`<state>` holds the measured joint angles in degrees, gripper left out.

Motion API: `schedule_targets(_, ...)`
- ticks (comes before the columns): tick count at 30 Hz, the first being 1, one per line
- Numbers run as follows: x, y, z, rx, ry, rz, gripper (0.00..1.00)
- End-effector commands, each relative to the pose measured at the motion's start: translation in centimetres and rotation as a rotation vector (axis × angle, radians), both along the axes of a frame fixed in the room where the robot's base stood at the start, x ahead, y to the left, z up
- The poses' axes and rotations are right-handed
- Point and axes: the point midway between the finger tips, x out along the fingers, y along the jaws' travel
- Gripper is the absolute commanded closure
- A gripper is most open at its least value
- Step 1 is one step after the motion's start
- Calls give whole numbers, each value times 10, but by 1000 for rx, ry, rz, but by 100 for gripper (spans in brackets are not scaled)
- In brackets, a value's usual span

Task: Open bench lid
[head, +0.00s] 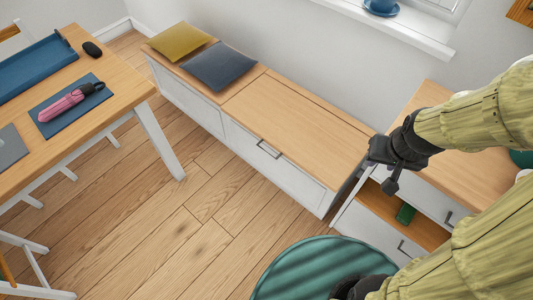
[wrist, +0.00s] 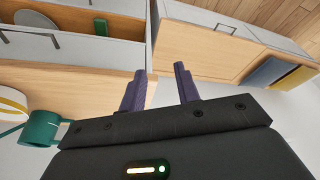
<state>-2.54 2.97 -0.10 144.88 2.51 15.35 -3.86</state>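The bench (head: 200,105) runs along the wall with its white front facing the room. Its bare wooden lid (head: 295,120) lies flat and closed on the right part, with a dark bar handle (head: 268,149) on the front panel below its edge. In the wrist view the lid (wrist: 200,52) is beyond the fingers, with the handle (wrist: 222,28) above it. My gripper (head: 385,178) is near the bench's right end, by the side cabinet. In the wrist view my gripper (wrist: 159,88) has two dark fingers apart, with nothing between them.
A yellow cushion (head: 179,40) and a grey cushion (head: 221,66) lie on the bench's left part. The wooden-topped cabinet (head: 430,100) stands at the right. A desk (head: 100,60) stands at left; floor between is clear.

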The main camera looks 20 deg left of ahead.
Motion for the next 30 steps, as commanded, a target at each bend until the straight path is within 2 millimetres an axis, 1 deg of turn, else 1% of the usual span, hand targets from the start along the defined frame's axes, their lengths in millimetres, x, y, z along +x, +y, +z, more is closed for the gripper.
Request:
schedule_targets(1, 13, 10, -24, 1, -25, 36, 68)
schedule_targets(5, 55, 40, -65, -6, -127, 148, 68)
schedule_targets(6, 68, 51, -78, -12, -164, 182, 68)
schedule_targets(8, 88, 67, -97, -24, -219, 234, 68)
schedule_targets(9, 99, 77, -110, -34, -253, 265, 68)
schedule_targets(11, 116, 94, -130, -53, -307, 313, 68)
schedule_targets(12, 126, 105, -143, -68, -342, 341, 68)
schedule_targets(14, 141, 122, -163, -94, -393, 385, 68)
schedule_targets(15, 150, 132, -176, -114, -428, 412, 68)
schedule_targets(17, 162, 149, -196, -146, -479, 452, 68)
schedule_targets(18, 169, 160, -210, -171, -512, 477, 68)
schedule_targets(20, 179, 176, -231, -211, -561, 514, 68)
schedule_targets(24, 195, 213, -280, -320, -671, 594, 68)
schedule_targets(29, 202, 253, -337, -471, -788, 676, 68)
schedule_targets(30, 202, 263, -352, -513, -814, 695, 68)
